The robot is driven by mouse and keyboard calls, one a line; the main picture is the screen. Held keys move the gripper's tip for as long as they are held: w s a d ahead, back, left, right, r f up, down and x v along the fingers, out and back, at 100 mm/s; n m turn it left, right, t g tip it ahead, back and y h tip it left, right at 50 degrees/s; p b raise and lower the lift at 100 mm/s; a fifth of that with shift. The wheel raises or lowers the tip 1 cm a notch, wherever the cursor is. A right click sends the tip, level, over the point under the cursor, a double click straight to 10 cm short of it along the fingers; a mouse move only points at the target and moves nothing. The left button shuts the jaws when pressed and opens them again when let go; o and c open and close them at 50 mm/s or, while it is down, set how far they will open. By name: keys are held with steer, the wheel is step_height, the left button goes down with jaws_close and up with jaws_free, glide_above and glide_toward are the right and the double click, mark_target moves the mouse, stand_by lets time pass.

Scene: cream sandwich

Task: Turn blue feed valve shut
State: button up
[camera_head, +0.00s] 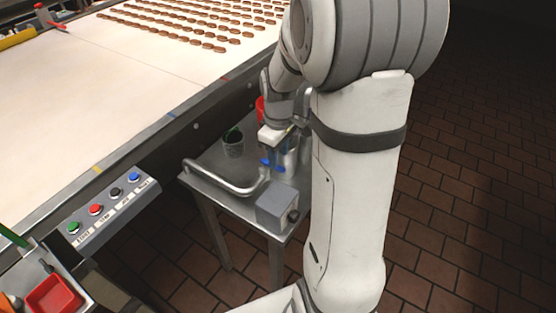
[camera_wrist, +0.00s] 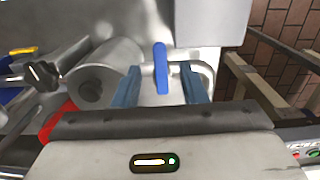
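The blue valve handle (camera_wrist: 161,68) is a narrow lever on the silver pipework, seen upright in the wrist view. My gripper (camera_wrist: 160,90) has its two blue-grey fingers spread, one on each side of the handle, with a visible gap to it on both sides. In the head view my gripper (camera_head: 277,148) points down over the small metal table, and blue valve parts (camera_head: 266,162) show just below it. The arm and gripper hide part of the valve there.
A bent silver pipe (camera_head: 222,189) and a grey box (camera_head: 276,207) lie beside the valve on the metal table (camera_head: 208,158). The conveyor (camera_head: 140,80) and a button panel (camera_head: 105,208) are to the left. Brick floor is open to the right.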

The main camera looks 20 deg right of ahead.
mark_target(278, 168)
steer(key=shift+r, duration=2.3)
steer(key=s+a+r+m+t, duration=0.1)
steer(key=s+a+r+m, duration=0.1)
steer(key=s, duration=0.5)
steer(key=s+a+r+m+t, duration=0.2)
steer(key=s+a+m, duration=0.3)
steer(key=s, duration=0.3)
steer(key=shift+a+r, duration=0.3)
steer(key=shift+r, duration=0.45)
